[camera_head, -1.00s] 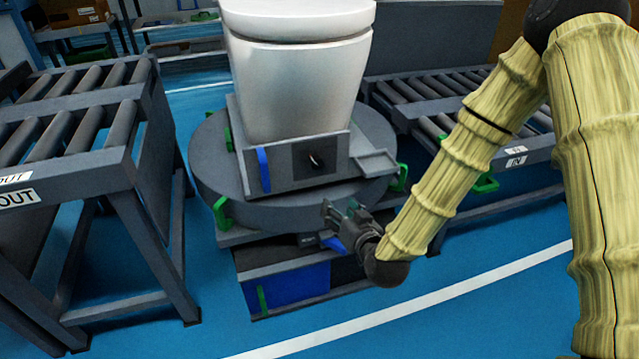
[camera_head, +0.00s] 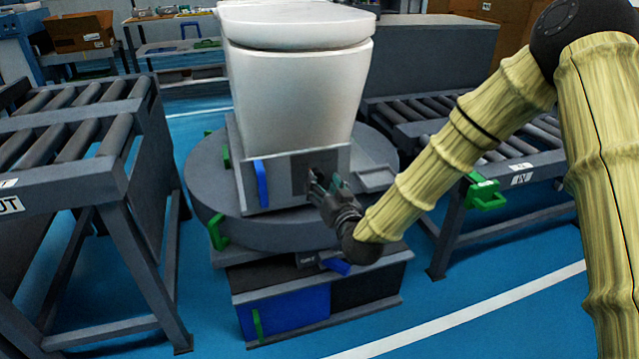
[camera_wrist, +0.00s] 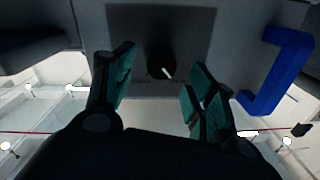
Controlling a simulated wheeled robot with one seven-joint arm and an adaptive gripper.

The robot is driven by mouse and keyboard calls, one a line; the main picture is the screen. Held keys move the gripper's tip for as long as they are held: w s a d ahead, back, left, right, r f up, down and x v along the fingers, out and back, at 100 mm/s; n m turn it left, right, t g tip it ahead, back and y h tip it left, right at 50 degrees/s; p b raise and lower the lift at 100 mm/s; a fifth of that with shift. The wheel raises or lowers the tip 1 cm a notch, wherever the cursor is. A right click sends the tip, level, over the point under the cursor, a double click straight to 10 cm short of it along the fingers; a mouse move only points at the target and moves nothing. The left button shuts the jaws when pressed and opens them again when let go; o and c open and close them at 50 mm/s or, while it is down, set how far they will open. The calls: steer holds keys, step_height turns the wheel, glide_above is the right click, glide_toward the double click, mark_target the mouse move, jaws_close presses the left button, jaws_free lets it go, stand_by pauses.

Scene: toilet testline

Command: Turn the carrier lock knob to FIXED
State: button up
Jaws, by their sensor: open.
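The carrier lock knob (camera_wrist: 161,62) is a small black knob with a pale pointer line, on a dark square plate (camera_wrist: 188,25) in the wrist view. Its pointer slants toward the lower right there. My gripper (camera_wrist: 158,92) is open, with one green-padded finger on each side of the knob's line and the knob ahead between them. I cannot tell whether a finger touches it. In the head view my gripper (camera_head: 325,182) is in front of the plate on the carrier (camera_head: 225,185) and hides the knob. The FIXED marking is not readable.
A blue handle (camera_head: 262,184) stands left of the plate, and it shows at right in the wrist view (camera_wrist: 276,70). A white toilet (camera_head: 295,85) stands on the carrier. A grey ledge (camera_head: 375,180) juts out at right. Roller conveyors stand on both sides.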

mark_target(319, 178)
steer(key=shift+x, duration=1.55)
steer(key=shift+c, duration=0.5)
steer(key=c, duration=0.9)
